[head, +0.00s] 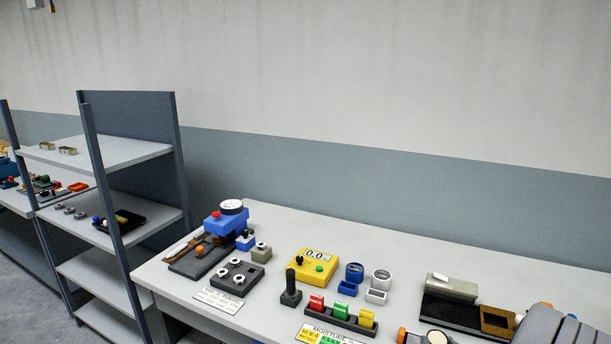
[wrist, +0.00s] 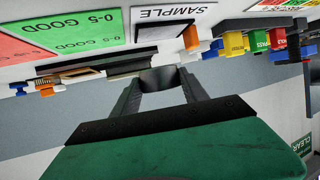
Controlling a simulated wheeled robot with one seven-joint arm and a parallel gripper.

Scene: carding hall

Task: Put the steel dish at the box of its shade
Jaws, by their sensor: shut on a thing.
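My gripper (wrist: 160,92) is in the wrist view, with its two dark fingers closed on the sides of a dark grey round dish (wrist: 158,77), which I take to be the steel dish. Only its curved upper part shows. In the head view a small pale grey box (head: 376,297) stands on the bench with a pale grey round vessel (head: 381,280) behind it. To its left are a small blue box (head: 347,288) and a blue round vessel (head: 354,272). I cannot make out my fingers or the held dish in the head view.
A yellow meter (head: 313,267) stands left of the boxes. A black lever (head: 290,288) and a rack of red, green and yellow blocks (head: 341,318) are in front. A dark tray (head: 451,311) lies to the right. Bare bench (head: 440,268) shows behind the vessels.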

